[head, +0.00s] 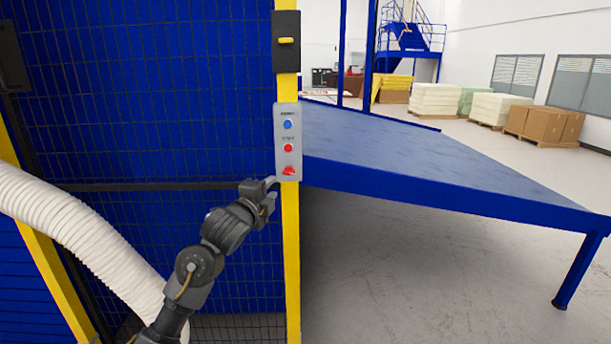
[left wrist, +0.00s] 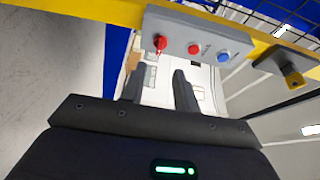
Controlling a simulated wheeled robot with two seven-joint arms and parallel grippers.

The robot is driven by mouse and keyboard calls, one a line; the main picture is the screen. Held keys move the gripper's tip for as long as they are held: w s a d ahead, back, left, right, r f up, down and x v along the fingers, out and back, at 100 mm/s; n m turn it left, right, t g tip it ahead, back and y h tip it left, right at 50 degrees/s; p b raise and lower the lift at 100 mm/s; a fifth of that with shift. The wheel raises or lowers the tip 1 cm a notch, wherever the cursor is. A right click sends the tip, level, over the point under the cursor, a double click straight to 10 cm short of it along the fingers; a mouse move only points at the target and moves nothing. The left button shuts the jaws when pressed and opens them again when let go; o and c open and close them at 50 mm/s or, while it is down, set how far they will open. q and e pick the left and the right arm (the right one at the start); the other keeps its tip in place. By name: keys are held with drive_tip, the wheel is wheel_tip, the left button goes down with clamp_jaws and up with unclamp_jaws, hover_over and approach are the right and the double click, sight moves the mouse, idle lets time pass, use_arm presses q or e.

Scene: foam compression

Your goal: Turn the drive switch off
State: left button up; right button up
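A grey control box (head: 288,138) is mounted on a yellow post. It carries a blue button (head: 287,124) at the top, a round red button (head: 288,148) in the middle and a red switch knob (head: 289,170) at the bottom. The labels are too small to read. My left gripper (head: 271,189) is just left of and below the red knob. In the left wrist view, the gripper's two fingers (left wrist: 159,88) are apart with nothing between them. The red knob (left wrist: 160,43) shows beyond the fingertips, and the fingers appear clear of it. My right gripper is out of view.
The yellow post (head: 291,240) belongs to a blue mesh fence (head: 150,90). A black latch box (head: 286,42) sits above the control box. A blue sloping table (head: 400,150) begins right of the post. A white ribbed hose (head: 80,240) is at the left.

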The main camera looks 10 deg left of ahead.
sight(288, 173)
use_arm(q)
drive_tip(key=w+p, duration=0.1)
drive_tip(key=w, duration=0.2)
drive_tip(key=w+d+p, duration=0.1)
drive_tip(key=w, duration=0.2)
drive_tip(key=w+p, duration=0.1)
drive_tip(key=w, duration=0.2)
drive_tip(key=shift+w+d+r, duration=0.1)
drive_tip(key=shift+d, duration=0.15)
drive_tip(key=shift+w+d, duration=0.1)
drive_tip(key=shift+w, duration=0.65)
drive_tip(key=c, duration=0.6)
